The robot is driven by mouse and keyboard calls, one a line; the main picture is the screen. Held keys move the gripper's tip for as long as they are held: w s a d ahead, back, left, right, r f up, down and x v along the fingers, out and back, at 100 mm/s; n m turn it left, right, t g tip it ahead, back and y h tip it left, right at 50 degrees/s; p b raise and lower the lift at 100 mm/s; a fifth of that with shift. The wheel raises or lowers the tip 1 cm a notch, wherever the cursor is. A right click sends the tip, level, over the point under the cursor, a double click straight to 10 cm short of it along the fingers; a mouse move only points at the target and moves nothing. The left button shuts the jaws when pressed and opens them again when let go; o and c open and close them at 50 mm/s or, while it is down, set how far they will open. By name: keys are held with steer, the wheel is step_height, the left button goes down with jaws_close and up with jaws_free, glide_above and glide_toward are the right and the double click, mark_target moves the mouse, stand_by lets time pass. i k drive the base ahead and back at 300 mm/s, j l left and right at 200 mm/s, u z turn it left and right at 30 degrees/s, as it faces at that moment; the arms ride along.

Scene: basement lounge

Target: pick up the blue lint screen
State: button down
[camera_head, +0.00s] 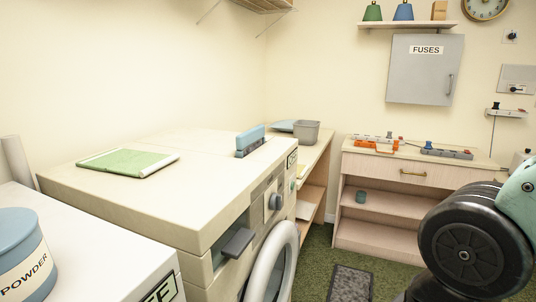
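A blue upright piece (250,136), which looks like the blue lint screen, stands in a darker blue-grey slotted base at the far right of the cream machine's top (190,170). I cannot tell how deep it sits in the base. A flat light-blue item (281,125) lies on the wooden side table behind, partly hidden by a grey bin. A green flat panel with a pale border (128,162) lies on the machine top at the left. My gripper is not in view; only dark and teal arm parts show at the lower right, well away from the blue piece.
The grey bin (306,132) stands on the side table (318,153). A blue powder tub (25,255) is on the white machine at front left. An open dark handle (238,243) juts from the cream machine's front. A low shelf unit (385,205) stands at the back; green floor lies between.

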mark_target(248, 142)
steer(key=i+l, duration=0.35)
steer(key=i, duration=0.15)
steer(key=i+l+u, duration=0.2)
steer(key=u, duration=0.15)
steer(key=i+l+u, duration=0.2)
steer(key=u, duration=0.15)
steer(key=i+l+u, duration=0.15)
steer(key=l+u, duration=0.15)
